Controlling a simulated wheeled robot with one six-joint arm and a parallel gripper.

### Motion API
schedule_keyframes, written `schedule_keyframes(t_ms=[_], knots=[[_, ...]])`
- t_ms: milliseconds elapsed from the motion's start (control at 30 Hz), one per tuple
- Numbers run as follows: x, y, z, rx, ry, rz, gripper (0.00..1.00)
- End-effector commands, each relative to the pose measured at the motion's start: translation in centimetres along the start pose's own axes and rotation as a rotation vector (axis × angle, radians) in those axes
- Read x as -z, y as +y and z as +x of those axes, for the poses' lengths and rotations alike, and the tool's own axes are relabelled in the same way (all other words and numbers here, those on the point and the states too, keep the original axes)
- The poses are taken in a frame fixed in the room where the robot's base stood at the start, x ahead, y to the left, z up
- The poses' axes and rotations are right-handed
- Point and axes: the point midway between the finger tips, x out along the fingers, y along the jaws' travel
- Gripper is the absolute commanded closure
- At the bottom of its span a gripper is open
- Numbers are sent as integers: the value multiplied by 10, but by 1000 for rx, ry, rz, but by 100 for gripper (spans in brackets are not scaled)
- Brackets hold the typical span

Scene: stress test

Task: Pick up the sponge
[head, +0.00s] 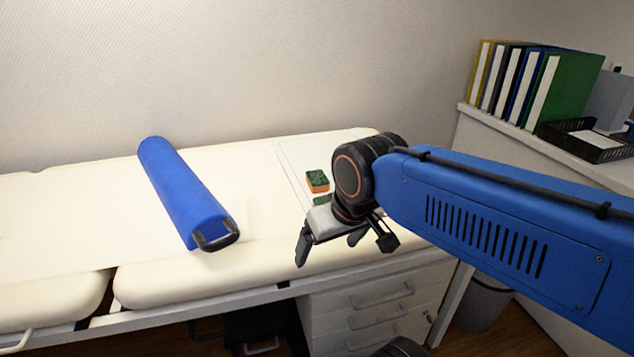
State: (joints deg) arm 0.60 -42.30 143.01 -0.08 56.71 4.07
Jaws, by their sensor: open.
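A small sponge (317,182) with a green top and an orange body lies on the cream padded couch (80,215), near its right end. A second small green patch (321,199) shows just in front of it, partly hidden by my gripper; I cannot tell what it is. My gripper (331,246) is open, with its fingers pointing down. In the picture it is below and slightly right of the sponge, over the couch's front edge, apart from the sponge. Nothing shows between the fingers.
A blue bolster (182,190) with a dark handle lies across the couch to the left. White drawers (365,305) stand under the couch. At right, a counter holds several binders (530,82) and a black tray (580,145). The couch between bolster and sponge is clear.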

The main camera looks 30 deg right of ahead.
Motion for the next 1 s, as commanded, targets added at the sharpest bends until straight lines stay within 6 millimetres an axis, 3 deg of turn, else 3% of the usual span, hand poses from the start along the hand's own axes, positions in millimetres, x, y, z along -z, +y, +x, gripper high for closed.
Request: schedule_keyframes(t_ms=[500,1000], knots=[[152,32,-39,-97,-144,731,12],[291,95,-32,-273,-241,1454,12]])
